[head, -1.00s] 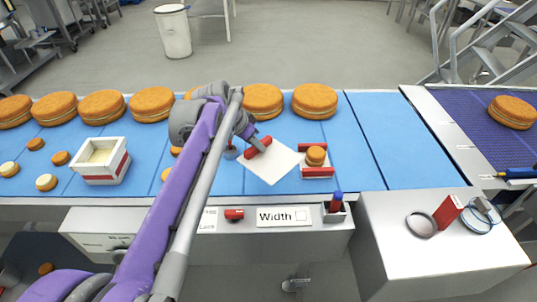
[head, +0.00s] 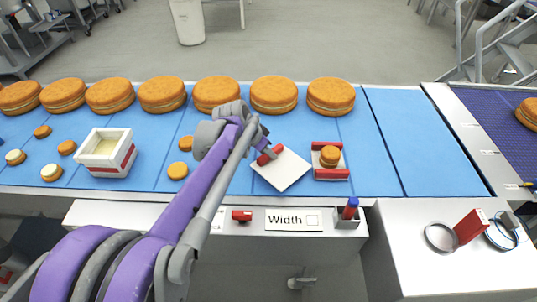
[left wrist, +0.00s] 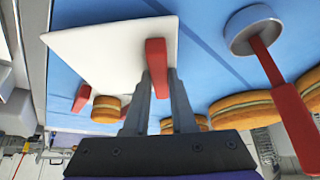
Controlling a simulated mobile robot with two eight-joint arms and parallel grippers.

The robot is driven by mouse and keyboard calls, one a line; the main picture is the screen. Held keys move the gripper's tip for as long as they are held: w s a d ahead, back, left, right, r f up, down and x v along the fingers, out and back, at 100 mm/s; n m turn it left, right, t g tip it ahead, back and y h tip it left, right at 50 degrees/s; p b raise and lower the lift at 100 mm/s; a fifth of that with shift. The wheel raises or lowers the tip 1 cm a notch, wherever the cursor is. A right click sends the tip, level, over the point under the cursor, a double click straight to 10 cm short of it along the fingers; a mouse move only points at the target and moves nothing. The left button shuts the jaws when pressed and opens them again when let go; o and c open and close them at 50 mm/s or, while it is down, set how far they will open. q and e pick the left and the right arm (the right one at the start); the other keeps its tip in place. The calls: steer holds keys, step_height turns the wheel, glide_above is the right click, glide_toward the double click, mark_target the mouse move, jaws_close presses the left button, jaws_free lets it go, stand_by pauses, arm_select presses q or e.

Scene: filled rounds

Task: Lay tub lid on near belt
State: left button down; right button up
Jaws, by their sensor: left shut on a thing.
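The tub lid (head: 286,173) is a white square plate with a red bar handle (left wrist: 157,60). My left gripper (head: 268,155) is shut on that handle; in the left wrist view its two grey fingers (left wrist: 158,82) close around the red bar. The lid appears over the blue near belt (head: 225,178), left of a small red-and-white holder. I cannot tell whether it touches the belt. The open tub (head: 125,163), white with a red band and pale filling, stands on the belt at the left. My right gripper is not in view.
Large filled rounds (head: 274,95) line the belt's far side. Small rounds (head: 178,171) lie around the tub. The red-and-white holder (head: 331,175) carries a small round. The blue belt is clear at the right (head: 410,150).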

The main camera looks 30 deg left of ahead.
arm_select(q)
steer(key=shift+f, duration=0.45)
steer(key=shift+f, duration=0.1)
steer(key=c, duration=0.7)
jaws_free()
steer(key=shift+c, duration=0.2)
steer(key=p+v, duration=0.1)
steer(key=v, duration=1.1)
